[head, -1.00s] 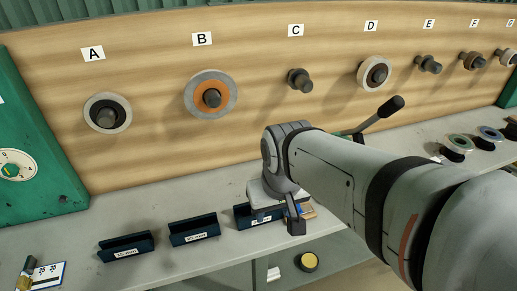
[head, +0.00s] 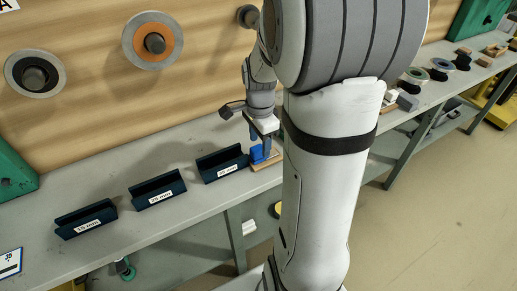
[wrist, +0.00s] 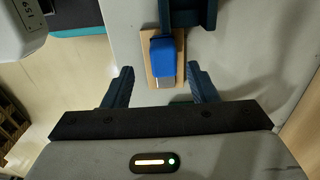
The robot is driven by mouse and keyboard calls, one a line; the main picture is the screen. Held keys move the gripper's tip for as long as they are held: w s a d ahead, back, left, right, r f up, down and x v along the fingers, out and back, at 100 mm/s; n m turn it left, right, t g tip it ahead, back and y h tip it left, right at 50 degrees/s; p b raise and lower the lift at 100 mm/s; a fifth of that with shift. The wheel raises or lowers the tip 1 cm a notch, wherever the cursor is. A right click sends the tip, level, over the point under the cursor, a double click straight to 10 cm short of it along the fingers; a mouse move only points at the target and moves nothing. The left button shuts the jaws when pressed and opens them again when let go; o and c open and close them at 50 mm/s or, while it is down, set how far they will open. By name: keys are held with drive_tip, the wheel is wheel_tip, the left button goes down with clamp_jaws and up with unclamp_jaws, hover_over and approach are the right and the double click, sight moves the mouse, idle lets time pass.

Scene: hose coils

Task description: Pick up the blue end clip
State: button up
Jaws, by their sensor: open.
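The blue end clip (head: 257,155) lies on a small tan wooden board (head: 268,162) on the grey bench, right beside the rightmost dark blue holder. The clip is just beyond the fingertips. In the head view my gripper (head: 262,138) is over the clip and partly hides it.
Dark blue labelled holders (head: 158,190) stand in a row along the bench (head: 110,225). A wooden back panel (head: 100,110) carries pegs with rings (head: 153,41). More coils (head: 438,68) stand farther right on the bench.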

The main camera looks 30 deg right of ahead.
sight(259, 147)
drive_tip(key=f, duration=0.5)
drive_tip(key=shift+w, duration=0.25)
drive_tip(key=shift+c, duration=0.3)
drive_tip(key=c, duration=1.1)
